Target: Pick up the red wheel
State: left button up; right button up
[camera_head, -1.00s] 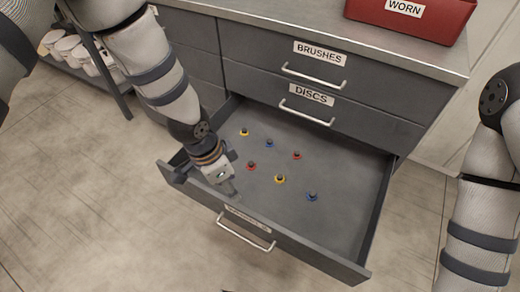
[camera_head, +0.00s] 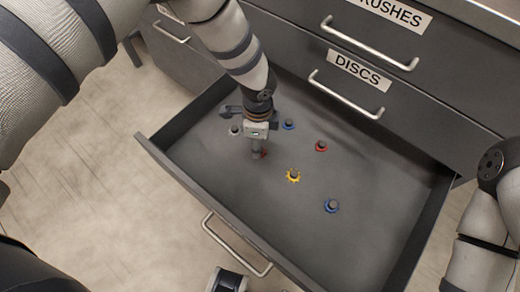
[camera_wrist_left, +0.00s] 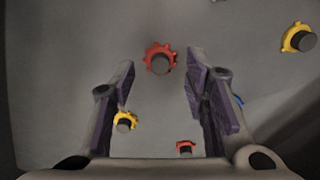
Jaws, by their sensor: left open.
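My left gripper (camera_head: 256,152) points down into the open drawer, its fingers apart and empty. A red wheel (camera_head: 263,154) with a dark hub is partly hidden beside its fingertips. In the left wrist view a toothed red wheel (camera_wrist_left: 160,58) lies on the drawer floor, framed between the open fingers; I cannot tell the height gap. A second red wheel (camera_head: 321,146) lies apart to the right in the head view. Another red wheel (camera_wrist_left: 185,148) shows at the bottom of the wrist view.
The drawer (camera_head: 370,240) also holds a yellow wheel (camera_head: 293,175), blue wheels (camera_head: 289,124) (camera_head: 331,206) and a small wheel (camera_head: 235,130) beside my gripper. Its walls surround the gripper. The closed DISCS drawer (camera_head: 345,85) is behind. Free floor shows between the wheels.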

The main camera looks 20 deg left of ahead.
pick_arm(q)
notch_tip(320, 180, down, 3)
jog(key=shift+r, duration=0.1)
grip_shut()
jog(key=shift+r, duration=0.1)
